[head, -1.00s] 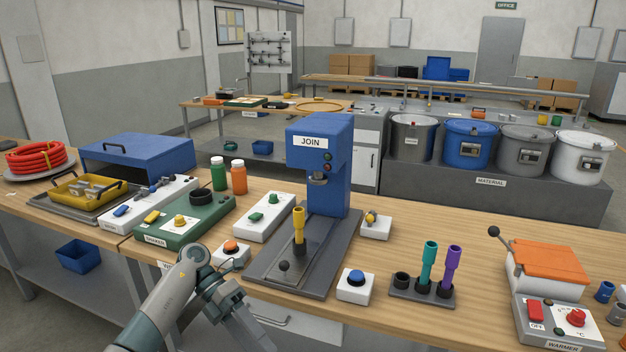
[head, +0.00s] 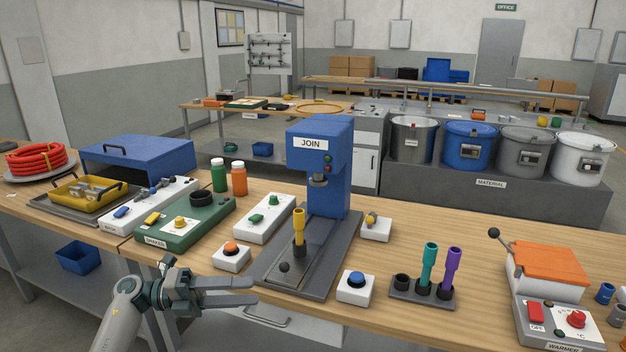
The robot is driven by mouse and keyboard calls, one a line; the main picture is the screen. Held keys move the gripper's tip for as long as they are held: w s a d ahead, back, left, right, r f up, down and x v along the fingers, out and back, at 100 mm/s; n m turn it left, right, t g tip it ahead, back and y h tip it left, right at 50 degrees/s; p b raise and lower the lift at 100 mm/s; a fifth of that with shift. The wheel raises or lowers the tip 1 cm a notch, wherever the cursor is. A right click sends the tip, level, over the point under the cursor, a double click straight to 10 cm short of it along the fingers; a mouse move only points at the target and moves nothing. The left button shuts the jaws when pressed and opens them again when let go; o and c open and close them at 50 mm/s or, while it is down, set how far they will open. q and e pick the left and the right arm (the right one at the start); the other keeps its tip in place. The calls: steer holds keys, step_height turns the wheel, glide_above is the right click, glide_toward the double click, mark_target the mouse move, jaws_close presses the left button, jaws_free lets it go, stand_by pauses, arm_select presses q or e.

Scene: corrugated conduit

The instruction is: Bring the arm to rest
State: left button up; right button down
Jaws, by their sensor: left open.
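My left arm comes in from the bottom left. Its gripper (head: 252,291) is in front of the bench's front edge, with its fingers pointing right. The two fingers are apart and nothing is between them. It is nearer to me than the white box with the orange button (head: 231,255) and the base plate of the blue JOIN press (head: 319,170). It touches none of the bench items that I can see. My right gripper is not in view.
A yellow piece (head: 299,229) stands upright on the press base. A blue-button box (head: 356,287), a holder with teal (head: 429,264) and purple pieces, and a warmer (head: 565,325) are to the right. The green shaker (head: 186,225) is at left. Free bench (head: 475,237) shows right of the press.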

arm_select(q)
steer(key=w+a+r+n+t+y, duration=0.4)
steer(key=w+a+r+n+t, duration=1)
steer(key=n+t, duration=0.55)
steer(key=w+a+f+n+y, duration=0.8)
steer(key=a+f+n+y, duration=0.25)
steer(key=n+y, duration=0.45)
steer(key=s+d+f+g, duration=0.25)
steer(key=s+f, duration=0.45)
steer(key=f, duration=0.8)
steer(key=s+d+f+g+h, duration=0.15)
steer(key=s+d+f, duration=0.4)
steer(key=f, duration=0.85)
steer(key=s+d+f+g+y, duration=0.1)
steer(key=s+d+f+g, duration=0.15)
steer(key=s+f, duration=0.9)
steer(key=s+d+f+g, duration=0.2)
steer(key=s+d+f, duration=0.1)
steer(key=s+f, duration=0.7)
steer(key=s+d+f+n+g+h, duration=0.1)
steer(key=s+d+f+g, duration=0.2)
steer(key=s+f, duration=0.6)
steer(key=s+d+f+g, duration=0.3)
steer(key=s+f, duration=0.7)
steer(key=s, duration=1)
steer(key=shift+s+d+f+h, duration=0.25)
steer(key=shift+d+f+h, duration=0.1)
steer(key=shift+d, duration=0.5)
